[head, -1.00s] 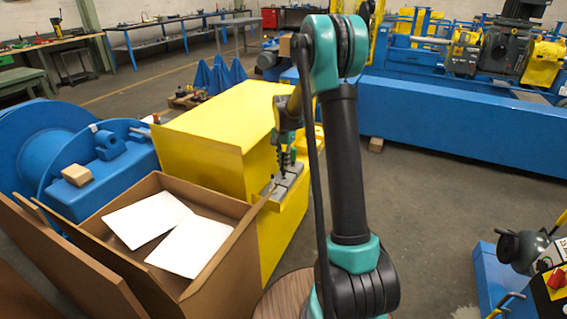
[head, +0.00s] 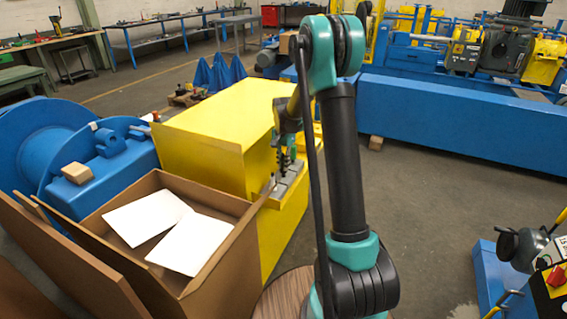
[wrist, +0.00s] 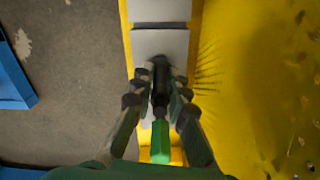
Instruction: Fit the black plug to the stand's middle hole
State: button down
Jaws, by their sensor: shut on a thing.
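The black plug (wrist: 160,80) is between the fingertips of my gripper (wrist: 158,92) in the wrist view, and the gripper is shut on it. A green piece (wrist: 160,142) is in line behind the plug. The grey stand (wrist: 160,48) lies under and ahead of the plug on a yellow ledge. The plug's far end is over the grey surface; I cannot tell whether it touches it or is in a hole. The middle hole is not visible. In the head view, my gripper (head: 283,158) is just above the grey stand (head: 289,186), small and partly dark.
A large yellow cabinet (head: 205,135) stands directly beside the stand. An open cardboard box (head: 222,262) with white sheets is in front of it. A blue machine (head: 440,115) stands behind to the right.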

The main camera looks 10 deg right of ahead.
jog(key=shift+f, duration=1.15)
jog(key=c, duration=1.4)
grip_release()
notch_tip(320, 180, up, 12)
jog(key=shift+f, duration=0.1)
jog(key=s+d+f+n+t, duration=0.1)
jog(key=s+f+n, duration=0.1)
jog(key=s, duration=0.9)
jog(key=s+d+f+n+t, duration=0.1)
jog(key=s+n, duration=0.3)
jog(key=s, duration=0.7)
jog(key=s+d+f+n+t, duration=0.2)
jog(key=s+f+n, duration=0.1)
jog(key=s, duration=0.9)
